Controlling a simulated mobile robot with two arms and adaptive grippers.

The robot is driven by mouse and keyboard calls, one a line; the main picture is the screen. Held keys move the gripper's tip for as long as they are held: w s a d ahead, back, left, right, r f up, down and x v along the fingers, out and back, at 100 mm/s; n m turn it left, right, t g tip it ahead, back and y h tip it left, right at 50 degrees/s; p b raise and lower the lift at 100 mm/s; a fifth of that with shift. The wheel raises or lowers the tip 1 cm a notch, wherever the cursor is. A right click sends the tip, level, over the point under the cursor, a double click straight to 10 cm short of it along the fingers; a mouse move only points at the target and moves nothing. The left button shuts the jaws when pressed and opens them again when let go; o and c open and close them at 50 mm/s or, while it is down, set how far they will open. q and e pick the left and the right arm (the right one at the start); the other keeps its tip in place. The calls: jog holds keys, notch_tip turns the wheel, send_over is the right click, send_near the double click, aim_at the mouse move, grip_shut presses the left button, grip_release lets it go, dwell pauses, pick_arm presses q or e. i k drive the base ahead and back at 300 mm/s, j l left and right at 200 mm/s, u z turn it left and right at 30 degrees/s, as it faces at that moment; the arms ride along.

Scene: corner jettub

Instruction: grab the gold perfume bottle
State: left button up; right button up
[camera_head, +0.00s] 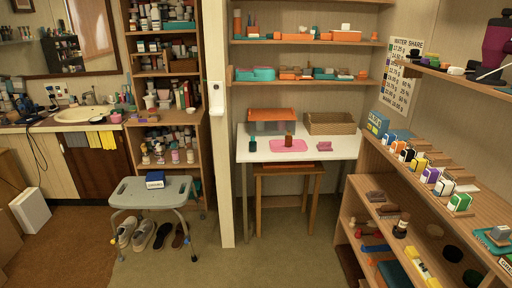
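A small amber-brown bottle (289,141) stands upright on a pink mat (275,147) on the white table (250,155) in the middle of the head view. It may be the gold perfume bottle, but it is too small to tell for certain. Many other little bottles stand on the shelves and by the sink, too small to tell apart. Neither of my grippers is in view.
A grey stool (130,192) with a blue box (155,180) stands at the left, with shoes under it. A wooden stool (270,189) is under the table. Shelves (385,153) line the right side. A white post (222,130) stands left of the table. The floor in front is clear.

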aim_at(288, 139)
jog(key=i+j+z, duration=0.2)
jog(key=i, duration=0.25)
jog(key=i+j+z, duration=0.25)
jog(key=i+j, duration=0.1)
jog(key=i, duration=0.1)
